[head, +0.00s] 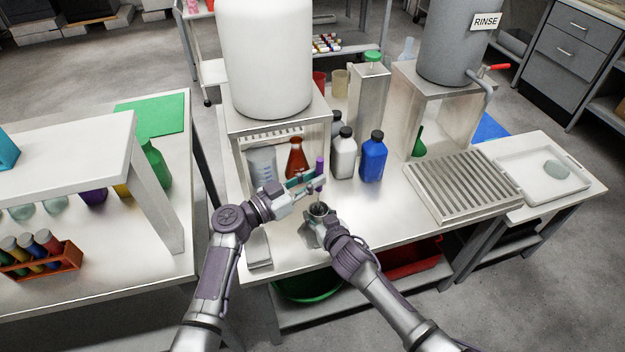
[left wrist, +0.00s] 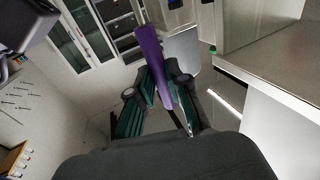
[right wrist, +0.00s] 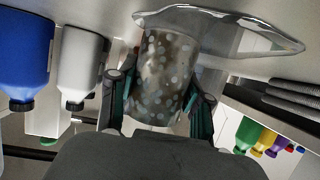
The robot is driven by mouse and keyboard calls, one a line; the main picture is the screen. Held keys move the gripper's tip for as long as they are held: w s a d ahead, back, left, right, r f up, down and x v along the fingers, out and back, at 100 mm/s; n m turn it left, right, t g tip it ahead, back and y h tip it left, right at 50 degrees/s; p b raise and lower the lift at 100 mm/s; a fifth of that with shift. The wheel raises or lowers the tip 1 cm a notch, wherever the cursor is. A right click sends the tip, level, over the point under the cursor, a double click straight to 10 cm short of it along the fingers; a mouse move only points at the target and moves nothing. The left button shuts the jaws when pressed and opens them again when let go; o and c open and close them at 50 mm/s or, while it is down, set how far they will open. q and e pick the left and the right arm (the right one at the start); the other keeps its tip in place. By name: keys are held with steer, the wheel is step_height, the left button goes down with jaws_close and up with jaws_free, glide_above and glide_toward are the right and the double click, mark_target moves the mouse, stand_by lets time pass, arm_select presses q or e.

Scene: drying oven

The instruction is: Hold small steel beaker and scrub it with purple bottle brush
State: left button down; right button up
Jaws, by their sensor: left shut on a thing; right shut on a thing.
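The purple bottle brush (head: 319,172) stands roughly upright in the head view, with my left gripper (head: 308,184) shut on its handle. The purple handle also shows between the fingers in the left wrist view (left wrist: 153,58). The small steel beaker (head: 319,209) is just below the brush, and my right gripper (head: 318,220) is shut on it. In the right wrist view the beaker (right wrist: 165,80) is between the two fingers, its wall covered with pale spots. The brush's lower end is hard to make out; I cannot tell whether it is inside the beaker.
Behind the grippers stand a white bottle (head: 343,155), a blue bottle (head: 373,158) and a flask with red liquid (head: 297,160). A large white tank (head: 265,55) rises at the back left. A ridged drain rack (head: 462,185) lies right; the bench between is clear.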

arm_select(q)
step_height(320, 180, up, 10)
stand_by(1.0)
steer(key=shift+r, duration=0.1)
stand_by(0.4)
steer(key=shift+s+r, duration=0.1)
steer(key=shift+r, duration=0.5)
steer(key=shift+f, duration=0.1)
steer(key=shift+f, duration=5.25)
steer(key=shift+f, duration=0.7)
steer(key=shift+d, duration=0.15)
